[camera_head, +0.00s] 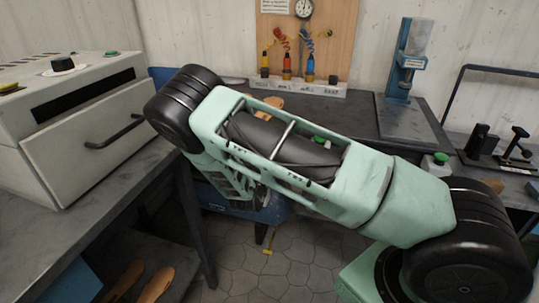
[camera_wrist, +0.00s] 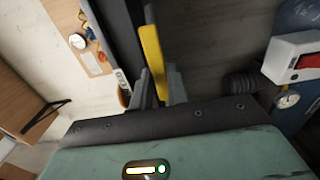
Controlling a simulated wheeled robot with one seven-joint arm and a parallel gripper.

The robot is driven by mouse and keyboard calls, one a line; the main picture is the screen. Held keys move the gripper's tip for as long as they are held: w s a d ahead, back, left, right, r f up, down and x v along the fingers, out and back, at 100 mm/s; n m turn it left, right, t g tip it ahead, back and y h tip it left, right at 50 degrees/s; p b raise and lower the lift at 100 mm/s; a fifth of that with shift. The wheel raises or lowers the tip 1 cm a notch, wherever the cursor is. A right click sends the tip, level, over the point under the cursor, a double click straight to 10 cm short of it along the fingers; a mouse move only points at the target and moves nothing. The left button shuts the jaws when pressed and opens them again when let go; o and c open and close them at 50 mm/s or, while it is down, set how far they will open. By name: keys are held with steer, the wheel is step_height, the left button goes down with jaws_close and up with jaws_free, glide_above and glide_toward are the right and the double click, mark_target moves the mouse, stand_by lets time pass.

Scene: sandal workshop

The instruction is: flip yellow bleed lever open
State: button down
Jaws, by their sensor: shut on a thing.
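The yellow lever (camera_wrist: 152,52) shows in the wrist view as a flat bar, upright in the picture. My gripper (camera_wrist: 157,88) is shut on its lower end, with a grey finger on each side. A dark upright bar stands close to the left of the lever. The lever's pivot and the fitting it belongs to cannot be made out. In the head view my arm fills the middle, and neither the lever nor my gripper can be made out there.
A beige oven-like box (camera_head: 75,125) stands on the left bench. A pegboard (camera_head: 305,40) with coiled hoses and a gauge is at the back. A blue press (camera_head: 408,65) stands at the back right. The wrist view shows a white box with a red switch (camera_wrist: 300,60) at the right.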

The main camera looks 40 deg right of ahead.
stand_by(0.3)
steer(key=c, duration=1.4)
jaws_free()
steer(key=shift+o, duration=0.2)
steer(key=b+v, duration=0.1)
steer(key=v, duration=1.6)
steer(key=shift+a, duration=0.2)
steer(key=shift+s, duration=0.15)
